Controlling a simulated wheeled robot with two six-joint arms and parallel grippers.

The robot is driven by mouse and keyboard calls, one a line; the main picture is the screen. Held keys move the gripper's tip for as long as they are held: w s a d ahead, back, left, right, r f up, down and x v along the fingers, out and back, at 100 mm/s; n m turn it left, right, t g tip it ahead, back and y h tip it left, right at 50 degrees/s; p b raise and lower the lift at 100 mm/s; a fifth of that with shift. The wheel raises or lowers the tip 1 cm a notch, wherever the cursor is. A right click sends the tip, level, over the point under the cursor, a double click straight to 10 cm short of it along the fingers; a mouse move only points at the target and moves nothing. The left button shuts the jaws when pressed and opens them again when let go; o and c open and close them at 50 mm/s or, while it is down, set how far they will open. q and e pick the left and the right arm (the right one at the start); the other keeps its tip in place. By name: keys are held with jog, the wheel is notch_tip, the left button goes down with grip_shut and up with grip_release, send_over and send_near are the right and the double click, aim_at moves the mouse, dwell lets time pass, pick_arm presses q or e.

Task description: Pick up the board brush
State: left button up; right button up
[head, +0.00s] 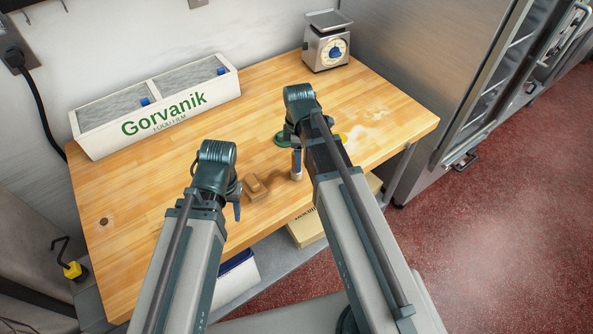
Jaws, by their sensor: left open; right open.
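A small brown wooden piece (255,187), which looks like the board brush, lies on the wooden worktop between my two arms; its bristles cannot be made out. My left gripper (237,205) is just left of it, largely hidden behind its own wrist, with one dark finger showing; it is open. My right gripper (291,137) is above the worktop, right of and beyond the brown piece; it is open, and its fingers are mostly hidden by the arm. Neither gripper is seen touching the brown piece.

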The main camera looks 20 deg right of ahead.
pick_arm(q)
notch_tip(320, 180, down, 5)
jog(key=b, duration=0.4)
jog(key=shift+b, duration=0.3)
pick_arm(e)
jog(key=f, duration=0.5)
jog(key=shift+w+a, duration=0.2)
jog(key=shift+w, duration=0.05)
grip_shut()
